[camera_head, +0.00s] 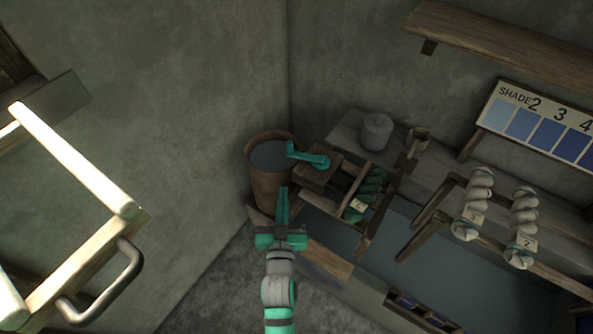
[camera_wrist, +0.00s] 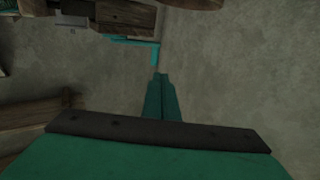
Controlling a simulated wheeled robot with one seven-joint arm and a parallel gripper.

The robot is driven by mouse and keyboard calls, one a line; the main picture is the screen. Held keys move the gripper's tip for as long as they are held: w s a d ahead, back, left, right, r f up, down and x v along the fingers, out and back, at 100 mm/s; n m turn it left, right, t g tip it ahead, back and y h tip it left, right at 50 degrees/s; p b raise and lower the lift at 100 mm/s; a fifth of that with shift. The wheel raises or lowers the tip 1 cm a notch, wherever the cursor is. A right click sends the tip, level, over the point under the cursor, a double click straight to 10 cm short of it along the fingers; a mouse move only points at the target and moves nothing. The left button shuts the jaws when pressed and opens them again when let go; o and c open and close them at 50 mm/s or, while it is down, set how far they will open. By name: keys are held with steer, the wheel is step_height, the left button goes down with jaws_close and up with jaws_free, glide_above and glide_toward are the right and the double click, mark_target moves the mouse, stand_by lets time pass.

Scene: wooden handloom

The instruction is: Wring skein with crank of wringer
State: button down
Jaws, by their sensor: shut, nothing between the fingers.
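The teal crank (camera_head: 308,156) sits on the wooden block of the wringer (camera_head: 318,176), beside a round wooden bucket. The crank also shows in the wrist view (camera_wrist: 140,42), beyond my fingertips. A dark green twisted skein (camera_head: 368,192) with a small tag hangs in the wringer's wooden frame. My gripper (camera_head: 282,190) is shut and empty, with its fingers together, in front of the bucket and below the crank in the head view. In the wrist view my gripper (camera_wrist: 160,76) points toward the crank, apart from it.
The wooden bucket (camera_head: 256,188) holds dark liquid in the corner. Two pale tagged skeins (camera_head: 472,205) hang on a rack at right. A shade chart (camera_head: 543,122) stands behind. A grey spool (camera_head: 376,132) sits on the ledge. A wooden frame with a metal handle (camera_head: 118,285) is at left.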

glide_toward(290, 149)
steer(key=w, duration=0.4)
steer(key=shift+w+d+f, duration=0.1)
steer(key=shift+w, duration=1.1)
